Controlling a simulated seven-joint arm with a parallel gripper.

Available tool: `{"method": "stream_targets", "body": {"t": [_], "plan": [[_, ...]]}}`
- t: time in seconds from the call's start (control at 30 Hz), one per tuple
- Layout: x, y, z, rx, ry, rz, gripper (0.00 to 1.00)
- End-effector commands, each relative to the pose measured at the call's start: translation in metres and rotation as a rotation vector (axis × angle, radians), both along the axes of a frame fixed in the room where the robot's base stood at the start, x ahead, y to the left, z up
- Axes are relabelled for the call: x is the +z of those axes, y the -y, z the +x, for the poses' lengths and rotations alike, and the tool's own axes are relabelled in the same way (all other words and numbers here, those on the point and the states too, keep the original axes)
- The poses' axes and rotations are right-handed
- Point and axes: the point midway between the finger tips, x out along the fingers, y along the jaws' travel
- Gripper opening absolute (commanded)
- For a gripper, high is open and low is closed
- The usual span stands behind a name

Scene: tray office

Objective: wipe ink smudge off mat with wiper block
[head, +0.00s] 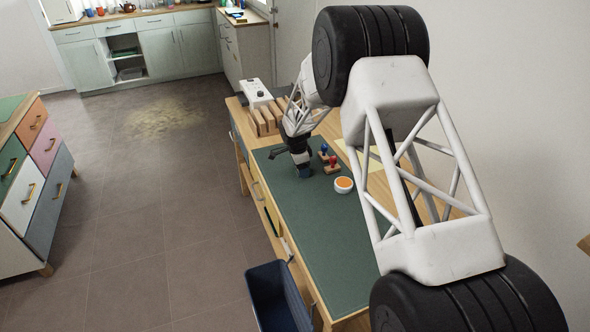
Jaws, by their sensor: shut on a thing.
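The green mat (330,235) covers most of the wooden desk top. My gripper (303,169) points down at the far part of the mat. It is shut on a small dark blue-grey block, the wiper block (304,173), which is at or just above the mat surface; I cannot tell whether it touches. The gripper hides most of the block. A small dark patch shows on the mat just left of the gripper, but I cannot tell whether it is the ink smudge. No other smudge can be made out.
Two stamps, one blue-topped (324,149) and one red-topped (332,162), stand close right of my gripper. A white bowl with orange contents (344,185) is nearby. Wooden holders (265,120) and a white device (256,93) stand behind. A blue bin (268,290) is beside the desk. The near mat is clear.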

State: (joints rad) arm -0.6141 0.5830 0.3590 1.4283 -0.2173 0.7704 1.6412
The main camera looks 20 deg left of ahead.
Motion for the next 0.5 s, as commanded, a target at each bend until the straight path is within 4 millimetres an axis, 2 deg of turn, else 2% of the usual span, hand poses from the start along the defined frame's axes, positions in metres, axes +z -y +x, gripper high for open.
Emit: {"method": "stream_targets", "body": {"t": [0.5], "plan": [[-0.001, 0.029, 0.029, 0.000, -0.001, -0.001, 0.34]]}}
